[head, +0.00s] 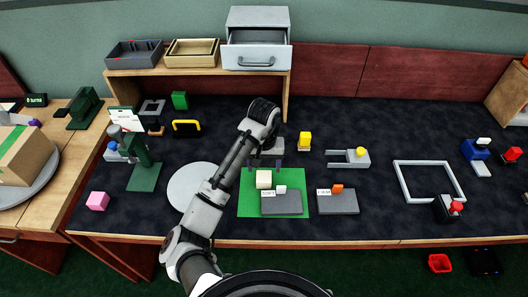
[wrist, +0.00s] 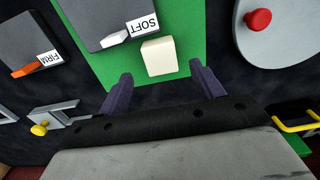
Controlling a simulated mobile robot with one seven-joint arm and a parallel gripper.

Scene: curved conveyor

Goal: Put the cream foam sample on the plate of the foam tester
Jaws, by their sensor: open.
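The cream foam sample (head: 264,179) is a small block on a green mat (head: 245,207), just behind the grey pad labelled SOFT (head: 282,204). It also shows in the wrist view (wrist: 159,57), lying just beyond the fingertips and roughly centred between them. My gripper (head: 265,163) is open and empty, fingers pointing down, apart from the block; its two dark fingers show in the wrist view (wrist: 160,77). I cannot tell for sure which device is the foam tester; a green upright stand with a flat green base (head: 143,178) is at the left.
A grey pad labelled FIRM (head: 337,203) with an orange piece lies right of the mat. A round grey disc (head: 188,184) with a red button (wrist: 257,20) is to the left, partly behind my arm. A pink block (head: 98,200) is farther left. A grey frame (head: 428,163) lies right.

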